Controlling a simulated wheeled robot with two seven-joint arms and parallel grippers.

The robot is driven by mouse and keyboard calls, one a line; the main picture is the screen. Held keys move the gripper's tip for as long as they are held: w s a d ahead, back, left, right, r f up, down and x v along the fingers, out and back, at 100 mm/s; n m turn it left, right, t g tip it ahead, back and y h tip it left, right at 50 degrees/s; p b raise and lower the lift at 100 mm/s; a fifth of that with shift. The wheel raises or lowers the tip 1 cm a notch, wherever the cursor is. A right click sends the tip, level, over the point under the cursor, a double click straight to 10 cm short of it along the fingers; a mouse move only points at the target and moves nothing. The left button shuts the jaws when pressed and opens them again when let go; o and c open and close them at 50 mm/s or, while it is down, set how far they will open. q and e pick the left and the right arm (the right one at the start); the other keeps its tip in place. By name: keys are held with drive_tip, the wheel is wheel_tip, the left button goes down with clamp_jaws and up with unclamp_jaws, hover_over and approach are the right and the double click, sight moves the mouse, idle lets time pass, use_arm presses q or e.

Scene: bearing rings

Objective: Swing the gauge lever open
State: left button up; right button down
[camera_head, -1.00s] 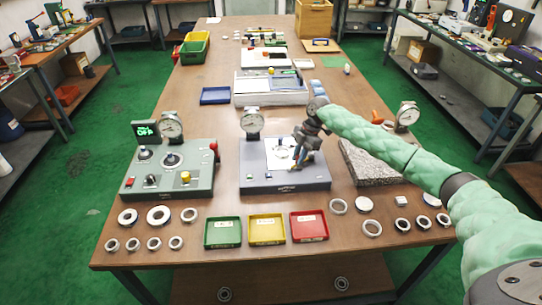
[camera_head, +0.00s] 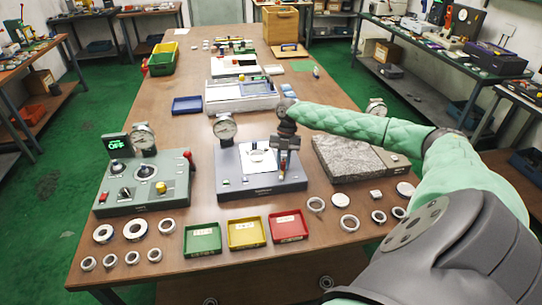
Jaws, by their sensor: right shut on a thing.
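The gauge stand is a dark grey base (camera_head: 234,186) with a round dial (camera_head: 225,127) at its back left and a bright plate (camera_head: 258,158) in the middle. My right gripper (camera_head: 284,160) points down over the right part of this base, just right of the bright plate. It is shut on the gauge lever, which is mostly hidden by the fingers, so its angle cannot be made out. My left gripper is not in view.
A green-grey control box (camera_head: 143,190) with a lit display stands left. A granite block (camera_head: 346,160) lies right. Green (camera_head: 203,239), yellow (camera_head: 246,233) and red (camera_head: 288,227) trays sit in front, with several metal rings on both sides.

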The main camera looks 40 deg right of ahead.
drive_tip(key=shift+s+d, duration=0.1)
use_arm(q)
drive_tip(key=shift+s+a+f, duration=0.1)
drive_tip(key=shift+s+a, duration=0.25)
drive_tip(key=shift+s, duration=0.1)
use_arm(e)
drive_tip(key=shift+n, duration=0.3)
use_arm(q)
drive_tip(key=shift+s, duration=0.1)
use_arm(e)
drive_tip(key=c, duration=1.3)
unclamp_jaws()
drive_tip(key=shift+d+r, duration=0.1)
drive_tip(key=shift+r, duration=0.15)
drive_tip(key=b+v, duration=0.2)
drive_tip(key=v, duration=0.4)
drive_tip(key=shift+r+b, duration=0.15)
drive_tip(key=shift+b, duration=0.2)
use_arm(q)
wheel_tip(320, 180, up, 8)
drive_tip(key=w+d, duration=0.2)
use_arm(e)
drive_tip(key=shift+d+r, duration=0.2)
drive_tip(key=shift+r, duration=0.3)
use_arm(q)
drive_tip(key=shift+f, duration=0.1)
